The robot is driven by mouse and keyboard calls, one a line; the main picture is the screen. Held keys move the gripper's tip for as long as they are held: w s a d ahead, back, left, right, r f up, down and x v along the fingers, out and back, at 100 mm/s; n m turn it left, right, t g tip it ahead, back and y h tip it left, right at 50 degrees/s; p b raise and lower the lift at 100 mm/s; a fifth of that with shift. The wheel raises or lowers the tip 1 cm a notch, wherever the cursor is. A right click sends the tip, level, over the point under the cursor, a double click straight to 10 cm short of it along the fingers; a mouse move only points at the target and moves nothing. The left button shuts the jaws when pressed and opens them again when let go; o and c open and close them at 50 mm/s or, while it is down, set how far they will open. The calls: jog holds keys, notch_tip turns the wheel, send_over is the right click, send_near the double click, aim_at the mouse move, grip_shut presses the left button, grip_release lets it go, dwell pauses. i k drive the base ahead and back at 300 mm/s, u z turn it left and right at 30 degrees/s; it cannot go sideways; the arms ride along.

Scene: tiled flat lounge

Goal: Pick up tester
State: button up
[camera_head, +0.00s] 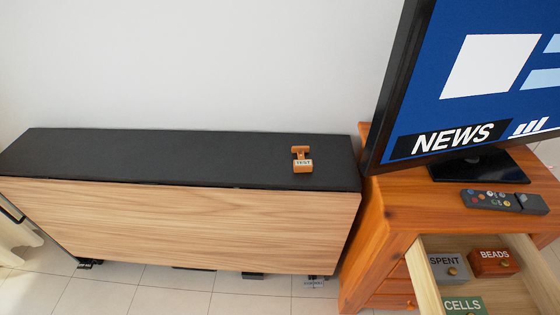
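The tester (302,160) is a small orange block marked "TEST" with a notched upper part. It rests on the black top of a long low cabinet (150,158), near the top's right end. Nothing touches it and it is fully in sight. My gripper is not in view.
A wooden stand (400,205) to the right holds a television (470,80) and a remote (490,200). Its open drawer (515,292) juts forward, with boxes marked "SPENT" (448,268), "BEADS" (494,262) and "CELLS" (464,305). A wall stands behind the cabinet; tiled floor shows in front.

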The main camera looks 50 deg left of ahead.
aim_at(302, 166)
jog(key=u, duration=1.5)
